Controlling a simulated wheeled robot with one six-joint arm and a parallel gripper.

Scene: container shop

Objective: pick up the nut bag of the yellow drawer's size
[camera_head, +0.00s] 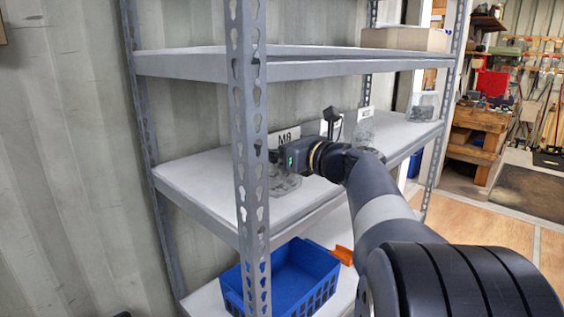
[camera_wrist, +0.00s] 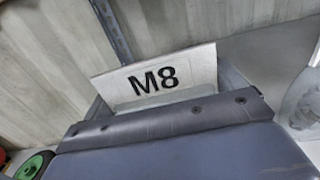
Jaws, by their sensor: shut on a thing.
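My gripper (camera_head: 276,157) is over the middle shelf, in front of a white card marked M8 (camera_head: 284,140). It is shut on a clear bag of nuts (camera_head: 284,183), which hangs or rests just below it; I cannot tell whether the bag touches the shelf. The M8 card (camera_wrist: 158,78) fills the middle of the wrist view, above the grey gripper body. The yellow drawer is not in view.
The shelf's front post (camera_head: 247,120) stands close to the left of my gripper. The upper shelf (camera_head: 190,62) is overhead. A blue crate (camera_head: 283,285) sits on the lower shelf, with an orange thing (camera_head: 343,255) beside it. A clear bin (camera_head: 424,106) is at the shelf's right end.

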